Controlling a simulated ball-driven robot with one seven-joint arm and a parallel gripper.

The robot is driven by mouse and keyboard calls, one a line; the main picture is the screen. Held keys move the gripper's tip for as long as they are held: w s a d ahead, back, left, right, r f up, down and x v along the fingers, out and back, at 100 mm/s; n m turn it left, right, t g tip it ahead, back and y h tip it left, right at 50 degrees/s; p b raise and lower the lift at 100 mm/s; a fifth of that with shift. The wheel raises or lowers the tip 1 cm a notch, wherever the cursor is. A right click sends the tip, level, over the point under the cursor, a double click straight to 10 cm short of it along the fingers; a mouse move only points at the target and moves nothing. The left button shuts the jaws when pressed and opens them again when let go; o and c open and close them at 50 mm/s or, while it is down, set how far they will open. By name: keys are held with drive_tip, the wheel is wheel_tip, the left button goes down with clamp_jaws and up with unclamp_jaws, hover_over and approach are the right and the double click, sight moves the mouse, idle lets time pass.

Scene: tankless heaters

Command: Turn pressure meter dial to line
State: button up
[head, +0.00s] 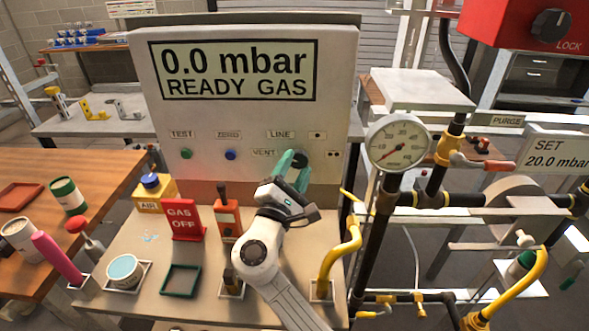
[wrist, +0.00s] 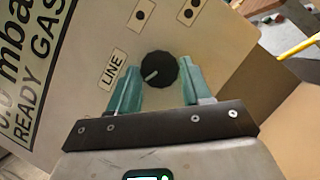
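The pressure meter (head: 240,130) is a grey upright panel with a display reading 0.0 mbar READY GAS. Its round black dial (wrist: 158,70) has a pale pointer mark aimed lower left in the wrist view. The LINE label (wrist: 112,68) is left of the dial there. In the head view the dial is partly hidden by my gripper (head: 292,172), with the VENT label (head: 264,153) to its left and LINE above.
A bench below holds a red GAS OFF sign (head: 184,219), an orange device (head: 227,218) and a yellow elbow pipe (head: 342,254) near my arm. A pressure gauge (head: 399,141) and pipework stand to the right. Green (head: 186,154) and blue (head: 230,155) buttons are left of the dial.

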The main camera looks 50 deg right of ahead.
drive_tip(key=c, duration=0.6)
drive_tip(key=shift+m+b, duration=0.3)
drive_tip(key=shift+m, duration=0.1)
drive_tip(key=m+g+b, duration=0.1)
drive_tip(key=m, duration=0.2)
drive_tip(key=shift+w+a+g+y+b, duration=0.1)
drive_tip(key=shift+g+y+b, duration=0.2)
drive_tip(key=shift+g, duration=0.1)
drive_tip(key=m, duration=0.1)
drive_tip(key=m+y+b, duration=0.1)
drive_tip(key=m, duration=0.1)
drive_tip(key=m+g, duration=0.1)
drive_tip(key=m, duration=0.1)
drive_tip(key=shift+r+y, duration=0.25)
drive_tip(key=shift+y, duration=0.15)
drive_tip(key=shift+m, duration=0.4)
drive_tip(key=o, duration=1.1)
drive_tip(key=shift+r, duration=0.1)
drive_tip(key=shift+b, duration=0.3)
